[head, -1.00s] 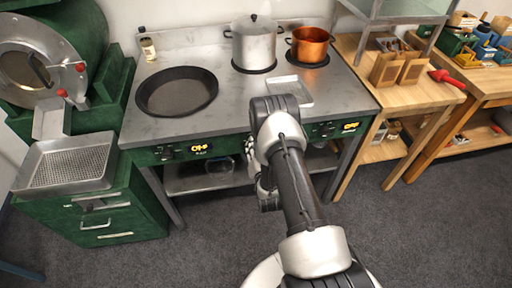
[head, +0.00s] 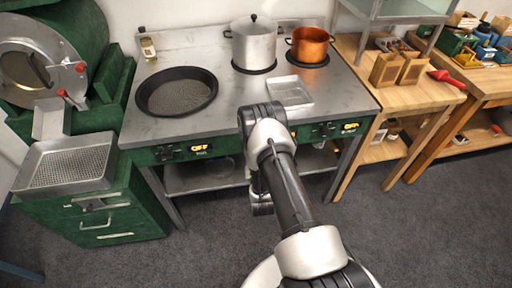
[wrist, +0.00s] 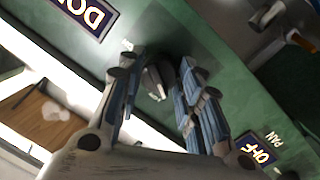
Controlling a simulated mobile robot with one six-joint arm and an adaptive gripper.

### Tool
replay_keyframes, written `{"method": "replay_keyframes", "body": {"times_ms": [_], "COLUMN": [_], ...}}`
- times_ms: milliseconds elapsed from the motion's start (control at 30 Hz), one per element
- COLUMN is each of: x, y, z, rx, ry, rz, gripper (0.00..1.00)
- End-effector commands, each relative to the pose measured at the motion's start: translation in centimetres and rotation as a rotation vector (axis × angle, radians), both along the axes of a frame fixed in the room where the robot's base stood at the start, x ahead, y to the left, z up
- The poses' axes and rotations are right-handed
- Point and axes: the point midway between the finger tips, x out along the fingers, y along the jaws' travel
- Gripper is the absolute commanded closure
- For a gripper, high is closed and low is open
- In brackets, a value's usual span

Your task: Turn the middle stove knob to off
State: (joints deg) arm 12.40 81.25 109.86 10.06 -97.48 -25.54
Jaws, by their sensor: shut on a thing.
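The stove (head: 225,118) has a green front panel with knobs and small displays. In the wrist view my gripper (wrist: 162,70) is at the green panel (wrist: 215,55), its two fingers shut on a dark stove knob (wrist: 154,83) between them. A display (wrist: 86,14) reading "DO", cut off by the frame edge, is at the upper left. In the head view my arm hides the gripper and the held knob. The left display (head: 200,148) and right display (head: 350,127) both look like "OFF".
On the stove are a wide dark pan (head: 176,92), a steel pot (head: 254,46), a copper pot (head: 309,46), a small metal tray (head: 290,91) and a jar (head: 148,48). A perforated tray (head: 66,165) is at left. The floor in front is clear.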

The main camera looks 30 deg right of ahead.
Motion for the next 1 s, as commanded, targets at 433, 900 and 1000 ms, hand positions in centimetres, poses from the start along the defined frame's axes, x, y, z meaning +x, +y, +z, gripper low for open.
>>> {"method": "replay_keyframes", "body": {"times_ms": [433,900,1000], "x": [0.02,0.02,0.02], "y": [-0.03,-0.06,-0.06], "z": [-0.04,0.0,0.0], "rx": [-0.347,-0.493,-0.498], "ry": [0.098,0.14,0.142], "rz": [0.0,0.0,0.001], "gripper": [0.91,0.91,0.91]}}
